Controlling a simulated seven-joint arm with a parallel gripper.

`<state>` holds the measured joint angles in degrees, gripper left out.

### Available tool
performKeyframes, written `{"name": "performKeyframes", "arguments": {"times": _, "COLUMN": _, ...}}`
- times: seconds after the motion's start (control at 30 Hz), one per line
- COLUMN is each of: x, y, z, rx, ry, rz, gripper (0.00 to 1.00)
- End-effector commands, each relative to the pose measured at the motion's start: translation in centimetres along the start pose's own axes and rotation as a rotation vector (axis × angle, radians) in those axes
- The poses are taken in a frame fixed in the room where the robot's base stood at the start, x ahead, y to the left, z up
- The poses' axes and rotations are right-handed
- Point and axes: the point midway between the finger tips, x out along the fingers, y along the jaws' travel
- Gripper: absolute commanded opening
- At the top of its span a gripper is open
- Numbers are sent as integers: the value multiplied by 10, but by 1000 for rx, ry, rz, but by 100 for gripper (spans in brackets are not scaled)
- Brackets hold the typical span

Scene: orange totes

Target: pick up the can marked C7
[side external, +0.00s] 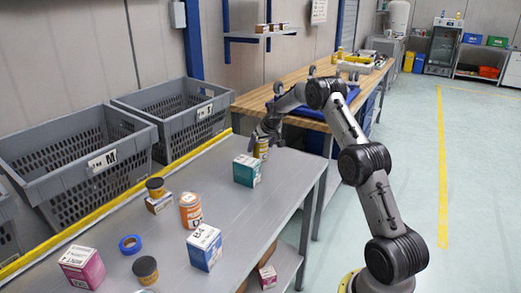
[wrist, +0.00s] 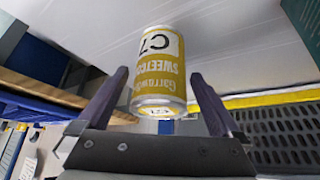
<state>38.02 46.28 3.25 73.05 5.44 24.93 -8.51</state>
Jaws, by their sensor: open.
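The can marked C7 (wrist: 158,75) is yellow and white with "SWEETCORN" lettering, and its label appears upside down in the wrist view. In the side external view the can (side external: 262,149) stands upright at the far end of the grey metal table (side external: 225,170). My gripper (wrist: 160,76) is open, with one finger on each side of the can in the wrist view. I cannot tell whether either finger touches it. In the side external view my gripper (side external: 266,137) is at the can and partly covers it.
A teal box (side external: 246,171) stands close in front of the can. Grey crates (side external: 100,165) line the left side.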

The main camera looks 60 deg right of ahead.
Motion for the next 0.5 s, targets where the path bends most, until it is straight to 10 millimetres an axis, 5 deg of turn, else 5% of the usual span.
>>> {"name": "performKeyframes", "arguments": {"times": 0.37, "x": 11, "y": -1, "z": -1, "rx": -1, "ry": 1, "rz": 0, "gripper": 100}}
{"name": "performKeyframes", "arguments": {"times": 0.5, "x": 11, "y": -1, "z": 0, "rx": -1, "ry": 1, "rz": 0, "gripper": 75}}
